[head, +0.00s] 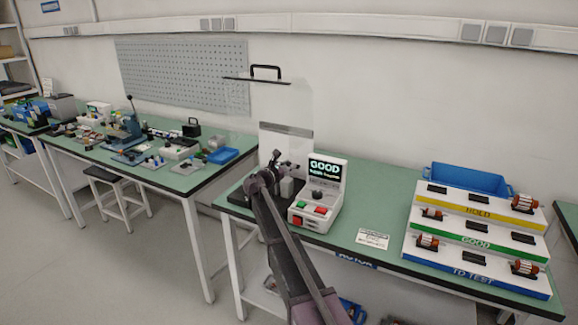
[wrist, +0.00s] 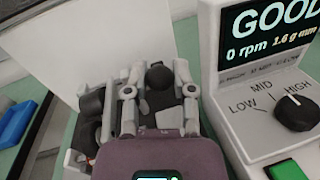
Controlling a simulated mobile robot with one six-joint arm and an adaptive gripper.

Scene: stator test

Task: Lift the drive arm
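My gripper (wrist: 159,74) is at the test rig in the wrist view, with its two grey fingers apart. A black round knob (wrist: 158,77), which looks like the end of the drive arm, sits between the fingers with a gap visible on each side. The rest of the drive arm is hidden behind my gripper or too dark to tell apart. In the head view my gripper (head: 283,170) is over the rig, left of the white tester box (head: 317,205). The tester display (wrist: 270,32) reads GOOD and 0 rpm; its dial (wrist: 295,113) points toward HIGH.
A clear cover with a black handle (head: 266,70) stands raised over the rig. A white panel (head: 285,143) stands behind it. The stepped rack (head: 475,240) at right holds several rotors, with a blue bin (head: 468,178) behind. Green bench (head: 385,205) is mostly clear between tester and rack.

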